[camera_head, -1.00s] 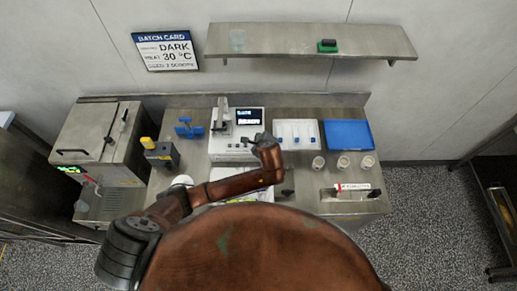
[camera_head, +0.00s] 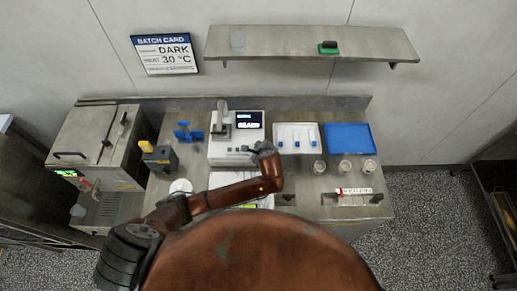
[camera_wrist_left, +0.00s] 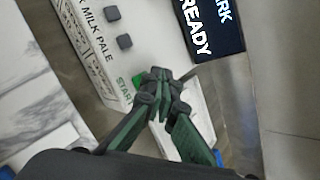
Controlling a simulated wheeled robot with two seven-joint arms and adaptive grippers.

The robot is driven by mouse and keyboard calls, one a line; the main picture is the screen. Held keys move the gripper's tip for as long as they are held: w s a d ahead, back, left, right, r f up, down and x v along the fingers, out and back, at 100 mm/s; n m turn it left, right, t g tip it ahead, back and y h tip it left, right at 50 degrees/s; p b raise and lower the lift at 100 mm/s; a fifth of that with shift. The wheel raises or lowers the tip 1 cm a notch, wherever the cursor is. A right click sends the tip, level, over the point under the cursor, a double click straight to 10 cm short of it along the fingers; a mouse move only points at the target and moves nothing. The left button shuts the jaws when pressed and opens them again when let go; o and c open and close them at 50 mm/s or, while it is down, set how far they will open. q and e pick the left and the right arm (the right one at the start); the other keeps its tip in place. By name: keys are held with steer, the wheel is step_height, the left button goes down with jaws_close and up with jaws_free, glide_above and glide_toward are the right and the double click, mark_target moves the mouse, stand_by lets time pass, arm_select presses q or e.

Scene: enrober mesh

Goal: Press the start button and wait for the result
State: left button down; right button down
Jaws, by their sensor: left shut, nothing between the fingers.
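The white machine (camera_head: 222,152) stands at the middle of the bench, with a lit screen (camera_head: 249,119). In the left wrist view the screen (camera_wrist_left: 206,27) reads "READY" below a cut-off "ARK". The green start button (camera_wrist_left: 138,80), labelled "START", is on the machine's panel, partly hidden by my fingertips. Two dark grey buttons (camera_wrist_left: 124,41) sit beside it. My left gripper (camera_wrist_left: 158,84) is shut and empty, its tips right beside the start button; I cannot tell whether they touch it. In the head view the left gripper (camera_head: 249,149) is small at the machine's front. My right gripper is not in view.
A blue tray (camera_head: 349,138) and a white tray (camera_head: 297,148) lie right of the machine, with several small cups (camera_head: 344,167) in front. A yellow-and-grey device (camera_head: 158,156) and blue stand (camera_head: 187,132) are left. A shelf (camera_head: 280,42) hangs above.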

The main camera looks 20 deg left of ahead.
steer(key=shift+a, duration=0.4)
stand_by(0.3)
arm_select(q)
steer(key=shift+f, duration=0.35)
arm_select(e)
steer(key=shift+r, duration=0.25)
arm_select(q)
steer(key=shift+f, duration=0.15)
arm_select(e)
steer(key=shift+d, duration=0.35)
